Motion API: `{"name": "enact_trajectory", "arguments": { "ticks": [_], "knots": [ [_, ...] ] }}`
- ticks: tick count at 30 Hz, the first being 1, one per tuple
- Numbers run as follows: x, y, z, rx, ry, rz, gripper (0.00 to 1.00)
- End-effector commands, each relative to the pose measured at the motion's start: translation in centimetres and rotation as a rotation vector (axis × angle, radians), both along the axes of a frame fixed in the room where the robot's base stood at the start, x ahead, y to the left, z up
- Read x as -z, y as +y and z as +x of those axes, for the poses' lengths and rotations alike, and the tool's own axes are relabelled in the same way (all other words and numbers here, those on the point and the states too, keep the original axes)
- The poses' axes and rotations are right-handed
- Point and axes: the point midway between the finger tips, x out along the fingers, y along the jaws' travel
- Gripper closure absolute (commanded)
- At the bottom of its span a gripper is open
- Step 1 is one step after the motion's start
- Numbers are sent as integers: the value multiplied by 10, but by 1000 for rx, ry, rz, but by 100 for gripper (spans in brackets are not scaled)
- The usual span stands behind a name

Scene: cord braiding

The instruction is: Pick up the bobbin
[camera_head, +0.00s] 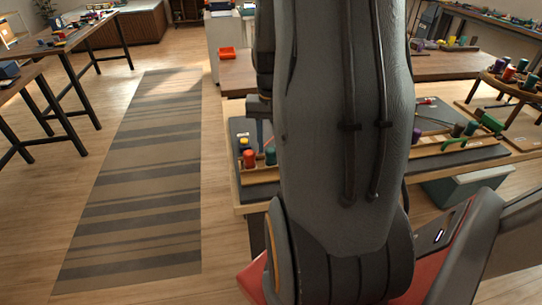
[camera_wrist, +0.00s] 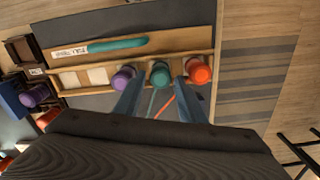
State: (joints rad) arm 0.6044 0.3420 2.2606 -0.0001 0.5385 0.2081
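In the wrist view, a teal bobbin (camera_wrist: 160,73) stands in a wooden rack (camera_wrist: 190,50), between a purple bobbin (camera_wrist: 123,79) and an orange-red bobbin (camera_wrist: 198,71). The two fingers of my gripper (camera_wrist: 157,88) are apart and point toward the rack, one on each side of the teal bobbin's line. I cannot tell whether the tips are level with the bobbin or above it. Nothing is seen between them except cords.
A teal-handled tool (camera_wrist: 118,45) lies in the rack beside a label. Another purple bobbin (camera_wrist: 36,95) stands farther left. In the head view, a round stand (camera_head: 512,86) with bobbins is at the right. The striped rug (camera_head: 140,190) on the left is clear.

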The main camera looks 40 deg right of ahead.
Motion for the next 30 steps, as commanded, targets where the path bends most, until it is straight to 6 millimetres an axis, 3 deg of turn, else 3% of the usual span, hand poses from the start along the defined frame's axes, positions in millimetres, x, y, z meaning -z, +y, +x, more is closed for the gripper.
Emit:
{"name": "enact_trajectory", "arguments": {
  "ticks": [9, 17, 24, 30],
  "knots": [
    [34, 1, -1, -1, 2, 1, 63],
    [37, 1, 0, -1, 0, 0, 63],
    [37, 1, 0, -1, 0, 0, 96],
    [37, 1, 0, -1, 0, 0, 96]
  ]
}}
